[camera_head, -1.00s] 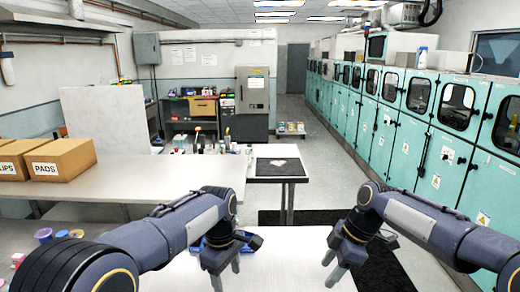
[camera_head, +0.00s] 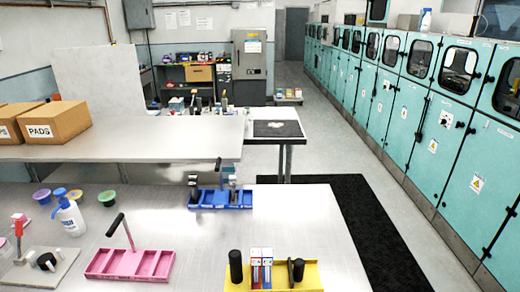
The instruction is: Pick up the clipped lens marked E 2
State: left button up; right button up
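No mark reading E 2 is legible, so I cannot tell which item is the clipped lens. A yellow tray (camera_head: 312,280) at the front holds slim red and blue pieces with white labels (camera_head: 261,262); their lettering is too small to read surely. A black cylinder (camera_head: 235,266) and a black upright part (camera_head: 296,270) stand at that tray. A blue tray (camera_head: 236,199) lies farther back, with dark and grey parts at it. A pink tray (camera_head: 130,264) with a black-handled stick (camera_head: 121,231) stands at the left. Neither of my grippers is in view.
A white bottle (camera_head: 69,216) and several small coloured pots stand at the left. A toggle clamp on a plate (camera_head: 40,266) is at the lower left. A cardboard box marked PADS (camera_head: 54,124) sits on the raised shelf (camera_head: 150,137). The steel bench (camera_head: 190,245) is bare between the trays.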

aim_at(268, 254)
jog(key=i+j, duration=0.1)
jog(key=j, duration=0.2)
jog(key=i+j, duration=0.15)
jog(key=j, duration=0.2)
jog(key=i+j+z, duration=0.1)
jog(key=j, duration=0.2)
jog(key=i+j, duration=0.1)
jog(key=j, duration=0.2)
